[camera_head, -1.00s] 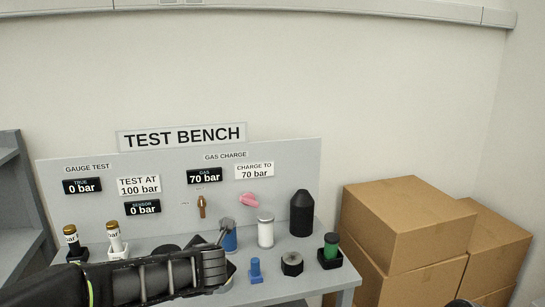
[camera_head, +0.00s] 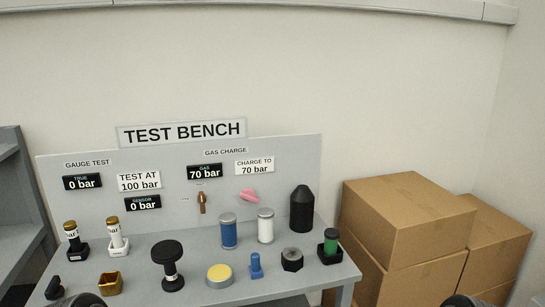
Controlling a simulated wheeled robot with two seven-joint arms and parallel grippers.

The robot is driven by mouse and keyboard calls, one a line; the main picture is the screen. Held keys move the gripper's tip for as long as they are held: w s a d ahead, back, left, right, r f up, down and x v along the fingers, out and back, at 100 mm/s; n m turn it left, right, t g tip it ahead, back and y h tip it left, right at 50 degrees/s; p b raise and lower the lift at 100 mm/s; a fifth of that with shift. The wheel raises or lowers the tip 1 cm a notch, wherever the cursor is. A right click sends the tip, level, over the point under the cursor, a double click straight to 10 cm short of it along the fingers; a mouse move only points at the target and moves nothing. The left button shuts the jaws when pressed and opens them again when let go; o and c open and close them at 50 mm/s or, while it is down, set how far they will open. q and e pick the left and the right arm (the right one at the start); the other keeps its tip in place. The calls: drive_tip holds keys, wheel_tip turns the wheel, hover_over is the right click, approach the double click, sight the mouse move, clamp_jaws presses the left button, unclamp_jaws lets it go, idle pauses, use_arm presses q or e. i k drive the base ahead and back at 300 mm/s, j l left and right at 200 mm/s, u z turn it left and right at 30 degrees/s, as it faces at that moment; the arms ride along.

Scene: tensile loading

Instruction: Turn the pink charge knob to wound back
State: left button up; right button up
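The pink charge knob (camera_head: 250,195) sits on the upright grey panel, below the "CHARGE TO 70 bar" sign (camera_head: 254,166). Nothing touches it. Its exact angle is hard to read at this size. The gas display (camera_head: 205,171) reads 70 bar. A small brass lever (camera_head: 202,203) hangs on the panel to the left of the knob. Dark rounded parts of my arms show at the bottom edge, one at the left and one at the right. Neither gripper's fingers can be seen.
On the bench stand a blue cylinder (camera_head: 228,231), a white cylinder (camera_head: 265,226), a black pointed cylinder (camera_head: 302,209) and a black knobbed post (camera_head: 168,264). Several smaller parts line the front. Cardboard boxes (camera_head: 408,215) are stacked at the right. Space before the knob is clear.

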sight(248, 194)
drive_tip(key=l+u, duration=0.25)
drive_tip(key=l, duration=0.4)
drive_tip(key=i+l+u, duration=0.1)
drive_tip(key=l+u, duration=0.2)
drive_tip(key=l, duration=0.35)
drive_tip(key=l+u, duration=0.25)
drive_tip(key=l, duration=0.4)
drive_tip(key=k+l+u, duration=0.15)
drive_tip(key=l+u, duration=0.15)
drive_tip(key=l, duration=0.3)
